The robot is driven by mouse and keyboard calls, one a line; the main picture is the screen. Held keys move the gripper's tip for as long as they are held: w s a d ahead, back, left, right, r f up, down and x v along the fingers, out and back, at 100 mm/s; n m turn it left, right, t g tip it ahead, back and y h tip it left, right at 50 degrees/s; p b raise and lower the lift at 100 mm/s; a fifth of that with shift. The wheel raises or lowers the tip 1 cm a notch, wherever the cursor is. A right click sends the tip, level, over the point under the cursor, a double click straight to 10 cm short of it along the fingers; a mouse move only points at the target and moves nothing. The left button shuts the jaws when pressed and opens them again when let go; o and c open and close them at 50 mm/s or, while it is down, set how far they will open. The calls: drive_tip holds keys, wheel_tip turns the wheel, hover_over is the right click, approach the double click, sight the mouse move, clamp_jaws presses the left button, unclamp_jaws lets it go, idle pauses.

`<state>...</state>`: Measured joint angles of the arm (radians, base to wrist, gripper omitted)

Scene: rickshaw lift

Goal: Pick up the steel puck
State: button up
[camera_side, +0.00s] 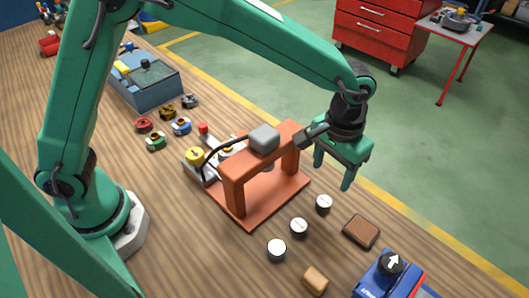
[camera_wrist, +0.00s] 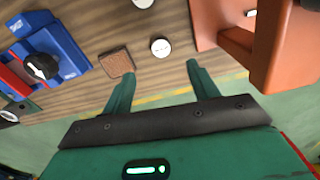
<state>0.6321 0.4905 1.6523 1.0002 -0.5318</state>
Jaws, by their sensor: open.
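Three small round pucks with pale tops and dark sides stand in a row on the wooden bench in the side view: one nearest my gripper (camera_side: 324,203), a middle one (camera_side: 299,226) and a near one (camera_side: 277,249). I cannot tell by look which is the steel one. My gripper (camera_side: 332,177) is open and empty, pointing down above the bench beside the orange stand. In the wrist view, one puck (camera_wrist: 160,47) shows just beyond the gap between my fingertips (camera_wrist: 161,69), touching neither. Another puck (camera_wrist: 143,3) is partly cut off at the top edge.
An orange stand (camera_side: 233,193) with a grey block on top is close left of my gripper. A brown pad (camera_side: 361,231), a tan block (camera_side: 314,281) and a blue device (camera_side: 375,285) with a black arrow knob lie to the right and front. The bench edge is close behind.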

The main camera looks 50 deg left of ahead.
sight(325, 200)
drive_tip(key=shift+w+f, duration=0.2)
drive_tip(key=shift+f, duration=5.2)
drive_tip(key=c, duration=1.2)
drive_tip(key=shift+r, duration=0.2)
drive_tip(key=shift+r, duration=0.55)
drive_tip(key=r, duration=0.3)
drive_tip(key=shift+s+d+r, duration=0.1)
drive_tip(key=shift+s+d, duration=0.05)
drive_tip(key=shift+s, duration=0.2)
drive_tip(key=s+d+r, duration=0.1)
drive_tip(key=s+r, duration=0.1)
drive_tip(key=s, duration=0.1)
drive_tip(key=s+d+r, duration=0.1)
drive_tip(key=s+r, duration=0.1)
drive_tip(key=s, duration=0.1)
drive_tip(key=s+d+r, duration=0.2)
drive_tip(key=s, duration=0.2)
drive_tip(key=shift+d+r, duration=0.1)
drive_tip(key=shift+r, duration=0.1)
drive_tip(key=shift+r, duration=0.1)
